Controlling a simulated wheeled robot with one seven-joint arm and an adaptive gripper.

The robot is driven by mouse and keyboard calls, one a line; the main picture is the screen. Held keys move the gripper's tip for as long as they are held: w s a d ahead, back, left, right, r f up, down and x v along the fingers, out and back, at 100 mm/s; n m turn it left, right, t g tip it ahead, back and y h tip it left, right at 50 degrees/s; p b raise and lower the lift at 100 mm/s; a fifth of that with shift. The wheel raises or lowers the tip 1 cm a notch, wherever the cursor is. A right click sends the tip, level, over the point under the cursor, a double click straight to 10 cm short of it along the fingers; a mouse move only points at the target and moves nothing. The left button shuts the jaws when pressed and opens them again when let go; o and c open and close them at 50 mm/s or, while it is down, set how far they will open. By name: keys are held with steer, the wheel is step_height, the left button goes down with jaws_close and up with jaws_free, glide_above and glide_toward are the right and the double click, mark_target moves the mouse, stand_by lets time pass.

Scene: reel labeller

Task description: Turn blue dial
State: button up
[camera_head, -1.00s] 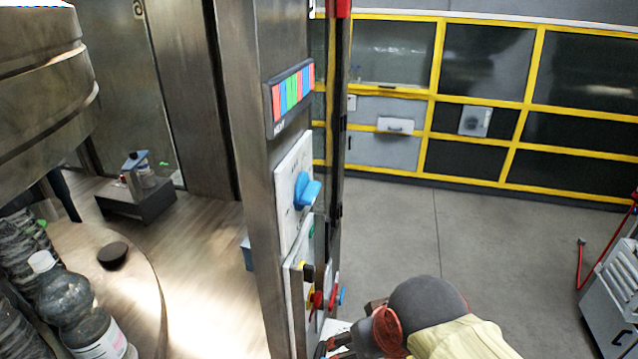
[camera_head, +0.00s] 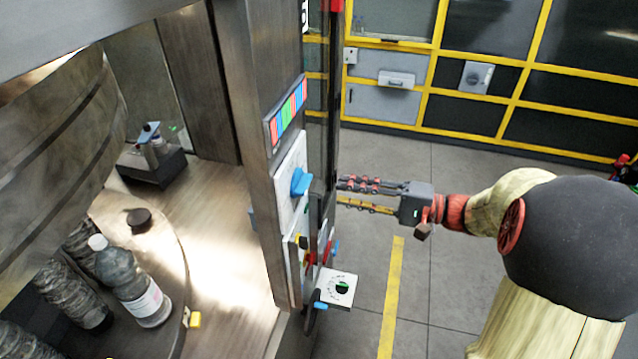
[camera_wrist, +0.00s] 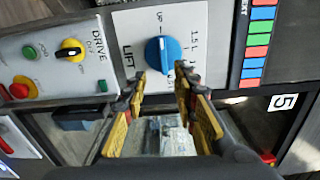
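The blue dial (camera_head: 300,182) sits on a white panel on the side of the steel post. In the wrist view the blue dial (camera_wrist: 162,54) is on the panel marked LIFT, with an arrow and "UP" beside it. My gripper (camera_head: 340,190) is to the right of the post at about the dial's height. In the wrist view my gripper (camera_wrist: 167,82) is open, its two fingers apart and pointing at the dial. The dial shows between and just beyond the fingertips. Nothing is held; I cannot tell whether a fingertip touches the dial.
A DRIVE panel with a black-and-yellow knob (camera_wrist: 70,50), green button (camera_wrist: 29,52) and red button (camera_wrist: 22,87) lies beside the LIFT panel. A coloured strip (camera_head: 287,108) is above the dial. A small box with a round dial (camera_head: 335,288) juts out below.

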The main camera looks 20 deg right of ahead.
mark_target(309, 185)
steer(key=shift+n, duration=0.5)
steer(key=x, duration=0.2)
steer(key=p+x, duration=0.1)
steer(key=x, duration=0.5)
steer(key=shift+s+a+r+p, duration=0.2)
steer(key=shift+s+r+p, duration=0.05)
steer(key=shift+r+p, duration=0.1)
steer(key=shift+c, duration=0.5)
jaws_close()
steer(key=shift+f, duration=0.1)
